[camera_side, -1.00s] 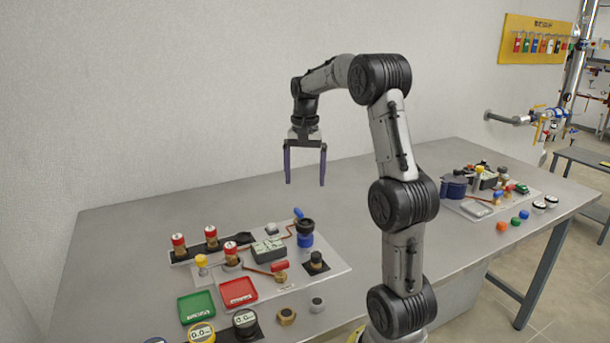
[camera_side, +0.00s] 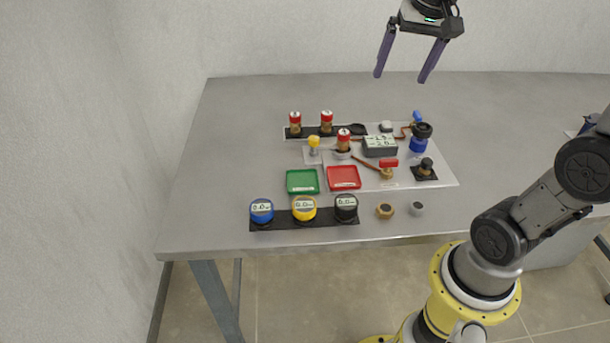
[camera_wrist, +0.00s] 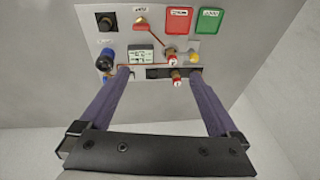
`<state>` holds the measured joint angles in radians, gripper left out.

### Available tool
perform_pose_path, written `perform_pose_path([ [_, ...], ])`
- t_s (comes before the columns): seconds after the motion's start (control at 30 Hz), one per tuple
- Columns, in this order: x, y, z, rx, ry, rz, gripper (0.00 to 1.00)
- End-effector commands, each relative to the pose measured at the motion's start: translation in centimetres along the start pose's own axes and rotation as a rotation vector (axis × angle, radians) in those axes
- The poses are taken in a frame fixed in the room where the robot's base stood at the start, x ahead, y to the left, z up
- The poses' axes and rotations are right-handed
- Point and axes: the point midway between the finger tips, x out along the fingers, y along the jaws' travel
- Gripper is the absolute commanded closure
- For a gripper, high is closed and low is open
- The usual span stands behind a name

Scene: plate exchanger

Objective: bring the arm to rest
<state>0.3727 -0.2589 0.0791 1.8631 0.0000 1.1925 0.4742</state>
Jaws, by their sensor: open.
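My gripper (camera_side: 402,78) is open and empty, held high above the back of the grey table at the upper right of the side view. Its two purple fingers point down and stand well apart, with nothing between them. In the wrist view my gripper (camera_wrist: 160,80) shows both fingers reaching toward the work board (camera_wrist: 220,70), which lies some distance below. Nothing touches the fingers. Most of my arm's upper links are outside the side view.
The work board (camera_side: 440,178) carries red-capped fittings (camera_side: 327,121), a grey meter (camera_side: 379,146) and a blue-and-black valve (camera_side: 420,138). A green tray (camera_side: 302,181), a red tray (camera_side: 343,178) and several round gauges (camera_side: 304,208) stand in front. The table's left side is clear.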

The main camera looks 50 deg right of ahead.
Motion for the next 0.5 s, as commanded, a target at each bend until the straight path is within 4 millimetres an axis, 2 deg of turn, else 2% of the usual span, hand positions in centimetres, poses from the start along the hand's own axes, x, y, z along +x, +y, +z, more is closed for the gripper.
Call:
perform_pose_path([
  [0.03,-0.8,-0.7,2.7,-0.092,0.026,-0.034,0.03],
  [0.1,-1.2,-1.0,5.9,-0.21,0.055,-0.073,0.03],
  [0.2,-1.1,-0.7,10.3,-0.384,0.099,-0.13,0.03],
  [0.3,0.0,0.3,13.9,-0.549,0.137,-0.178,0.03],
  [0.4,1.6,1.4,16.2,-0.673,0.164,-0.2,0.03],
  [0.5,3.3,2.2,17.2,-0.747,0.169,-0.193,0.03],
])
